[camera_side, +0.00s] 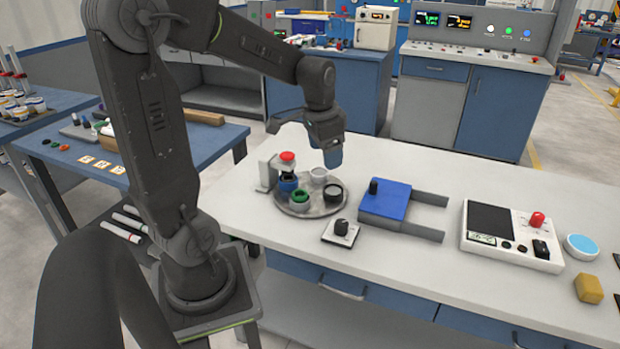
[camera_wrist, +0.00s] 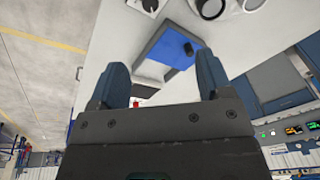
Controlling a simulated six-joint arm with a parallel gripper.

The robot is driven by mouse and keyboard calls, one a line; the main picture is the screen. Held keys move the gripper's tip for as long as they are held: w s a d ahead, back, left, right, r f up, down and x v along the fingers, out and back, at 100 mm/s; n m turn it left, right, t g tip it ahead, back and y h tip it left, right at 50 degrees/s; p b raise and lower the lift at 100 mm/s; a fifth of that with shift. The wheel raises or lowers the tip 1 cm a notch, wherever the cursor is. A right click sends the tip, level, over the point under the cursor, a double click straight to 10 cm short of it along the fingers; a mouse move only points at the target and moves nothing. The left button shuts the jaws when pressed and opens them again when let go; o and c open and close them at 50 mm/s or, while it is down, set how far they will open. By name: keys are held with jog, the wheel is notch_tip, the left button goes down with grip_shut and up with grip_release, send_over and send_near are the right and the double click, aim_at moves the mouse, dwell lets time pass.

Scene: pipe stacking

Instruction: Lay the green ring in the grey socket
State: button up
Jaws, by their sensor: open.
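The green ring (camera_side: 299,197) sits at the front of a round grey plate (camera_side: 312,212) on the white bench in the side view. A pale grey cup-like piece (camera_side: 318,175) stands at the back of the plate; I cannot tell for sure whether it is the grey socket. My gripper (camera_side: 333,156) hangs above the bench, behind and to the right of the plate, apart from the ring. In the wrist view my gripper (camera_wrist: 162,72) shows two blue fingers spread wide with nothing between them. The green ring cannot be made out in the wrist view.
The plate also carries a blue cup (camera_side: 288,182) and a black one (camera_side: 333,191). A red-topped device (camera_side: 287,157) stands at its left. A white meter box (camera_side: 512,236) is farther right.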

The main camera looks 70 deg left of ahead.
jog(key=s+d+r+t, duration=0.2)
jog(key=s+d, duration=0.3)
jog(key=d, duration=0.3)
jog(key=s+d+r+t+h, duration=0.1)
jog(key=s+d+r, duration=0.1)
jog(key=s+d, duration=0.3)
jog(key=d, duration=0.4)
jog(key=shift+d+r+t, duration=0.2)
jog(key=shift+r+t, duration=0.2)
jog(key=shift+c, duration=0.4)
dwell(0.5)
